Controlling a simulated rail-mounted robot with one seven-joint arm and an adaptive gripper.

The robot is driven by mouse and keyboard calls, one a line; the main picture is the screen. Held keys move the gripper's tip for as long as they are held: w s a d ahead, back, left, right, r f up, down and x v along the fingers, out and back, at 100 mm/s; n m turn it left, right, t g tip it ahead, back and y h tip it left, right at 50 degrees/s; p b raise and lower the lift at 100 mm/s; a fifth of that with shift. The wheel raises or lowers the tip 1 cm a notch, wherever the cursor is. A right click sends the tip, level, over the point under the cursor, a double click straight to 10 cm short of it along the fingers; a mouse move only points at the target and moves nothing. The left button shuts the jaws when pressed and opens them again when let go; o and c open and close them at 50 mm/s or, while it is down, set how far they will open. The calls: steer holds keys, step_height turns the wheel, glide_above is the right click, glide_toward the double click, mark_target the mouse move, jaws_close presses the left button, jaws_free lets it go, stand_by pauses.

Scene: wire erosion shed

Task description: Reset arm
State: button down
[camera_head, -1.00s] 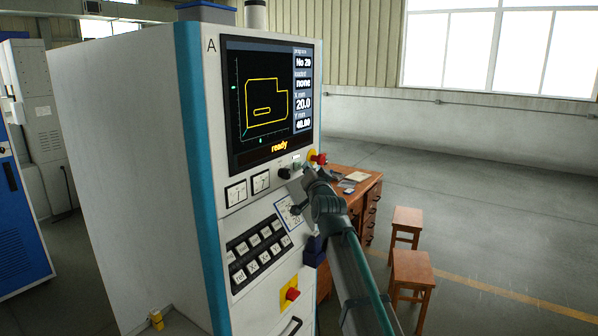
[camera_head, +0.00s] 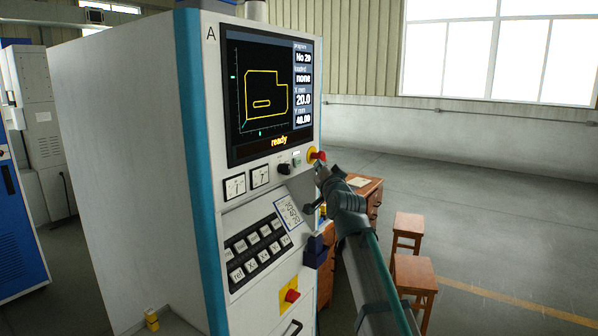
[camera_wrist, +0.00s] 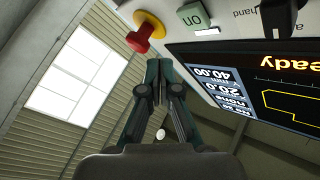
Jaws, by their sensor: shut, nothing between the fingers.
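My gripper (camera_wrist: 163,62) points up at the front of the machine cabinet in the wrist view, its two fingertips together with nothing between them. In the head view my arm reaches up from the lower right and its end (camera_head: 322,172) is beside the right edge of the control panel. The red mushroom button (camera_head: 317,155) on its yellow base is just above it. In the wrist view that button (camera_wrist: 139,40) is just left of the fingertips; I cannot tell whether they touch. The green ON button (camera_wrist: 194,17) is to their upper right.
A wooden desk (camera_head: 368,190) and two stools (camera_head: 413,272) stand behind my arm. The floor to the right is clear.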

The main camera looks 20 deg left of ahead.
steer(key=shift+s+d+b, duration=0.1)
steer(key=shift+d+b, duration=0.2)
steer(key=shift+d, duration=0.25)
stand_by(0.4)
